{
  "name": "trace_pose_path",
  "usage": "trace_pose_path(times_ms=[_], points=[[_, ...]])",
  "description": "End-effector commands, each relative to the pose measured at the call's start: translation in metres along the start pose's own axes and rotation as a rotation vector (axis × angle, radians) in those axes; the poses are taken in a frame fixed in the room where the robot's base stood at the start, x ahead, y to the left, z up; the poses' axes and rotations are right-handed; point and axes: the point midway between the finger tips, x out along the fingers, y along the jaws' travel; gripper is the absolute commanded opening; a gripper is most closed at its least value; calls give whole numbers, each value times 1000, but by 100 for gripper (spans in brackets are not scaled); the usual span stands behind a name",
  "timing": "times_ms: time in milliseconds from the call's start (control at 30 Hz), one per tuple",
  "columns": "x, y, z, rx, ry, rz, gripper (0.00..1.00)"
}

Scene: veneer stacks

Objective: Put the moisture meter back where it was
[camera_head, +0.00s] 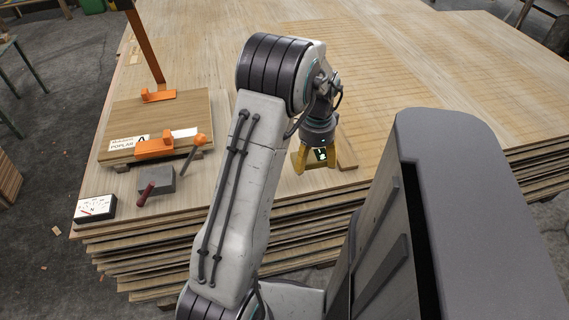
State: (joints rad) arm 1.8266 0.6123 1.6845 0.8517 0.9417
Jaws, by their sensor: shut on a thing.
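My gripper (317,160) is at the end of my arm, low over the near part of the veneer stack (240,195). It is shut on a small yellow thing with a dark face and a pale mark, which I take for the moisture meter (320,154). Gripper parts hide some of it. I cannot tell whether it touches the wood below. A thin light-wood piece (346,152) lies just behind and right of it.
At the left are a labelled poplar board (185,112) with orange clamps, a grey block with a red-handled tool (155,187), and a white-faced dial box (96,208) at the near corner. The back right top (430,60) is clear.

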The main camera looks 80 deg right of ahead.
Motion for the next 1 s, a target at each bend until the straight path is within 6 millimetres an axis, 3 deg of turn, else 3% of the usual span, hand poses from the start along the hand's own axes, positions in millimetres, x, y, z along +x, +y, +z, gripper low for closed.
trace_pose_path(times_ms=[400,600,1000], points=[[44,-66,34,-17,0,1,38],[60,-89,46,-14,1,2,38],[73,-100,51,-11,0,3,38]])
